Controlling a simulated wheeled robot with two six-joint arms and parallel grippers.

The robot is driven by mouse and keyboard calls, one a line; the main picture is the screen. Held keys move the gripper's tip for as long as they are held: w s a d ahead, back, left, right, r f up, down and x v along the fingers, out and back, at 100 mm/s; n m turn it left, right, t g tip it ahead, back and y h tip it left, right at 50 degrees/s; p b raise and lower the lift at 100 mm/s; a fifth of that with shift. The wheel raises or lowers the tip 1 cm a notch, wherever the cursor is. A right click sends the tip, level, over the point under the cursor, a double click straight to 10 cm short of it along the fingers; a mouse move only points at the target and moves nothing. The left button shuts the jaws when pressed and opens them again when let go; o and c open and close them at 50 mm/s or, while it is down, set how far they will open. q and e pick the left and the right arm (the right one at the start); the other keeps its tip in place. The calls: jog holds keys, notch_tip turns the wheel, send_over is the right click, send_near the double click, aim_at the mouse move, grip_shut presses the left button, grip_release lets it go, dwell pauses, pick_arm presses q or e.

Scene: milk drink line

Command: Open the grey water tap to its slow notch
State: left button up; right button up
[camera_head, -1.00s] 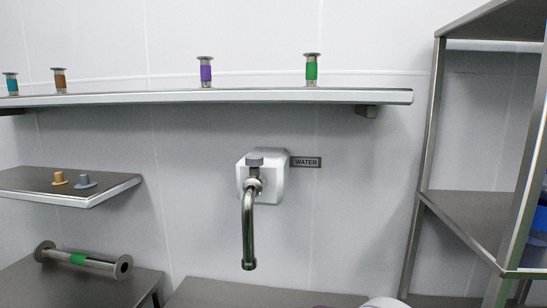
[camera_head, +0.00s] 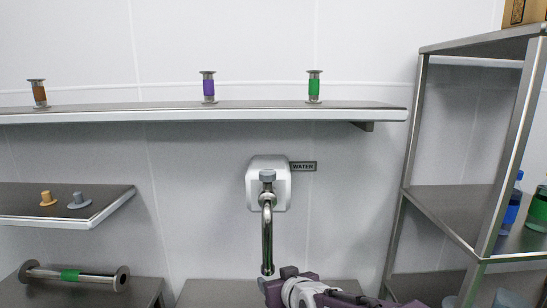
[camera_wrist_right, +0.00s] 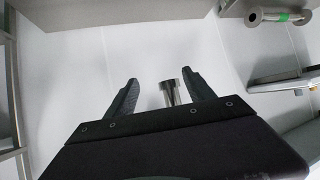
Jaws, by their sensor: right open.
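My right gripper (camera_head: 276,281) is low in the head view, near the spout's lower end and well below the knob. In the right wrist view its two dark fingers (camera_wrist_right: 161,92) are apart. A short metal tube end (camera_wrist_right: 170,92), apparently the spout, shows between them; I cannot tell how far beyond the fingers it is. The knob cannot be made out there. My left gripper is not in view.
A long wall shelf (camera_head: 200,116) with several banded metal spools runs above the tap. A small shelf (camera_head: 100,205) at left holds a tan and a grey knob. A green-banded spool (camera_head: 73,275) lies below it. A metal rack (camera_head: 408,165) stands at right.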

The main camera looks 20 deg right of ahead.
notch_tip(320, 180, up, 14)
jog(key=w+t+p, duration=0.3)
jog(key=t+h+p, duration=0.1)
jog(key=t+p, duration=0.1)
jog(key=t, duration=0.1)
send_near(268, 172)
jog(key=w, duration=0.1)
jog(key=w+p, duration=0.1)
jog(key=w, duration=0.3)
jog(key=w+p, duration=0.2)
jog(key=w, duration=0.3)
jog(key=shift+w+d+f+p, duration=0.1)
jog(key=shift+d+f+p, duration=0.05)
jog(key=shift+p, duration=0.15)
jog(key=shift+w+f, duration=0.1)
jog(key=shift+w, duration=0.15)
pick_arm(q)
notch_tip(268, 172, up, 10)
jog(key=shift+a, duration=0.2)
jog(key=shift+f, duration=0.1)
pick_arm(e)
jog(key=shift+s, duration=0.1)
